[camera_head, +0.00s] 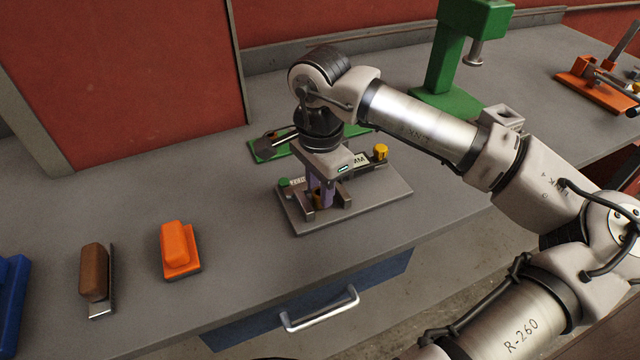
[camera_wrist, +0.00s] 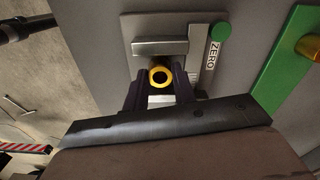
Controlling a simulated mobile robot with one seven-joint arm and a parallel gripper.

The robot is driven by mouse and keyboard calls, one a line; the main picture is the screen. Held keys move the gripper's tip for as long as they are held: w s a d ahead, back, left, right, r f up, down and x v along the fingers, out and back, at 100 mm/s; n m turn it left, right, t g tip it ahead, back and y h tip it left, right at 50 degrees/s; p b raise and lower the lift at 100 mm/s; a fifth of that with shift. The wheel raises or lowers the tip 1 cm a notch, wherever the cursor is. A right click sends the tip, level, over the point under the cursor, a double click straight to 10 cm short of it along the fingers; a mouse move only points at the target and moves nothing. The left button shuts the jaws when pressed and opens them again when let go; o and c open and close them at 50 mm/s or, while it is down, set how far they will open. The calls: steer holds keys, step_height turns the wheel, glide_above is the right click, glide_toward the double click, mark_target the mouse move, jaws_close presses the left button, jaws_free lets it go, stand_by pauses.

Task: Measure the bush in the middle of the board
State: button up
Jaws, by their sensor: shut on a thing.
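The bush shows in the wrist view as a short yellow ring (camera_wrist: 160,75) with a dark bore, seen end-on. My gripper (camera_wrist: 160,82) has its two dark fingers on either side of the ring and is shut on it. In the head view my gripper (camera_head: 322,194) points down over the grey board (camera_head: 370,202), and its fingers largely hide the bush. The ring is close beside a grey metal bar (camera_wrist: 160,47); I cannot tell whether they touch. A green button (camera_wrist: 221,31) beside a ZERO label is on the board. A yellow knob (camera_head: 380,151) stands at the board's far right.
An orange block (camera_head: 177,250) and a brown-handled scraper (camera_head: 95,275) lie to the left, with a blue object (camera_head: 12,300) at the edge. A green press (camera_head: 450,60) stands behind. The bench between orange block and board is clear.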

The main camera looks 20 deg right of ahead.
steer(key=shift+f, duration=0.1)
steer(key=shift+f+b, duration=0.15)
steer(key=shift+b, duration=0.15)
steer(key=o, duration=1)
steer(key=shift+r, duration=0.2)
step_height(320, 180, up, 12)
steer(key=shift+r+b, duration=0.1)
steer(key=shift+b, duration=0.25)
